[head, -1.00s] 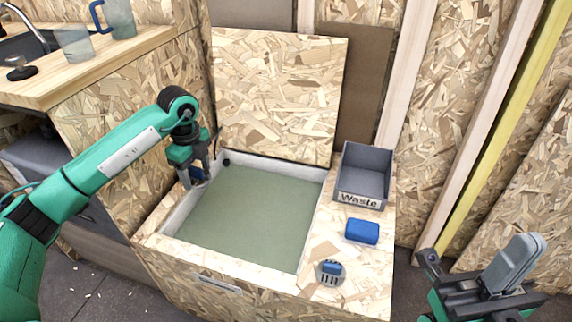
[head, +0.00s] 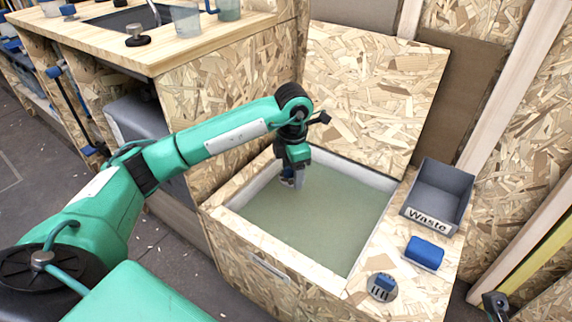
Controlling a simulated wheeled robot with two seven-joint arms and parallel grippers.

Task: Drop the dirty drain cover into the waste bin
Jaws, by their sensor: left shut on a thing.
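My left gripper (head: 293,178) is shut and points down over the back left part of the open basin. A small blue and dark piece (head: 286,181) shows at its fingers; I take it for the dirty drain cover, mostly hidden by the fingers. The waste bin (head: 432,199) is a grey open box labelled "Waste", on the ledge right of the basin, well to the right of the gripper. It looks empty. Of my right gripper (head: 494,303) only a dark tip shows at the bottom right edge.
The basin (head: 320,217) has a greenish floor and pale walls, with a raised wooden lid (head: 375,95) behind. On the ledge lie a blue block (head: 424,252) and a round slotted grey cover with a blue grip (head: 382,287). A counter (head: 190,45) stands at the left.

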